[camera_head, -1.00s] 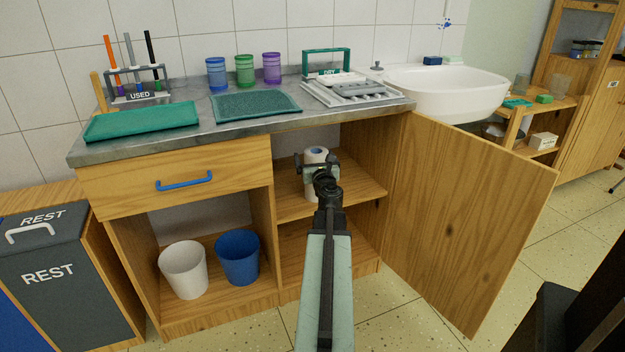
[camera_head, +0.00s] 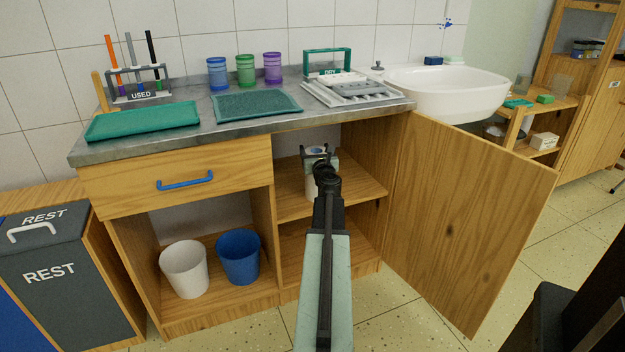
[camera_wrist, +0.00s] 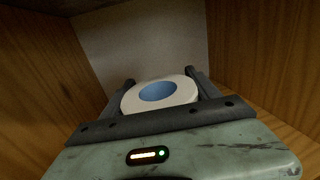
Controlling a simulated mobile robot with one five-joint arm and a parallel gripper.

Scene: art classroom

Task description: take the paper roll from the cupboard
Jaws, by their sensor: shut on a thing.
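The paper roll (camera_head: 311,187) is white with a blue core and stands upright on the upper shelf (camera_head: 358,188) of the open cupboard. My gripper (camera_head: 316,153) reaches into the cupboard and is shut on the roll, one finger on each side. In the wrist view the roll's top (camera_wrist: 160,94) shows between the two fingers of my gripper (camera_wrist: 164,88). My arm hides part of the roll in the head view, and I cannot tell whether its base touches the shelf. The cupboard door (camera_head: 465,215) stands wide open to the right.
The countertop (camera_head: 225,127) lies above the opening. Cupboard walls flank my gripper, with a side wall (camera_wrist: 265,60) on the right in the wrist view. A white bin (camera_head: 184,270) and a blue bin (camera_head: 238,258) stand in the lower left compartment. Floor is free in front.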

